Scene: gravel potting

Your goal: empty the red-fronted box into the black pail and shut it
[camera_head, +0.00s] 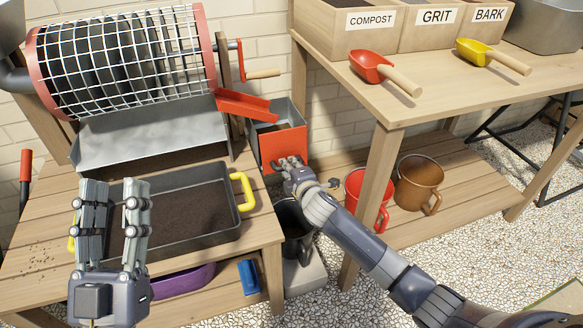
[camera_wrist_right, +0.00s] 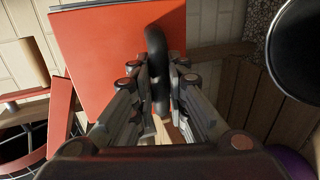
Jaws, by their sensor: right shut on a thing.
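The red-fronted box (camera_head: 283,148) sits below the red chute at the right end of the sieve drum. It is grey with an open top, and dark material shows inside. My right gripper (camera_head: 290,163) is at the lower part of the red front. In the right wrist view, my right gripper (camera_wrist_right: 158,95) is shut on the black handle (camera_wrist_right: 156,50) of the red front (camera_wrist_right: 95,65). The black pail (camera_head: 291,222) stands below the box, partly hidden by my right arm; its rim (camera_wrist_right: 272,50) shows at the wrist view's right. My left gripper (camera_head: 116,190) is open and empty.
A dark tray (camera_head: 215,240) with yellow handles holds soil on the left bench. A red bucket (camera_head: 362,205) and a brown bucket (camera_head: 418,180) stand on the right bench's lower shelf. Red (camera_head: 370,66) and yellow (camera_head: 476,52) scoops lie on its top.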

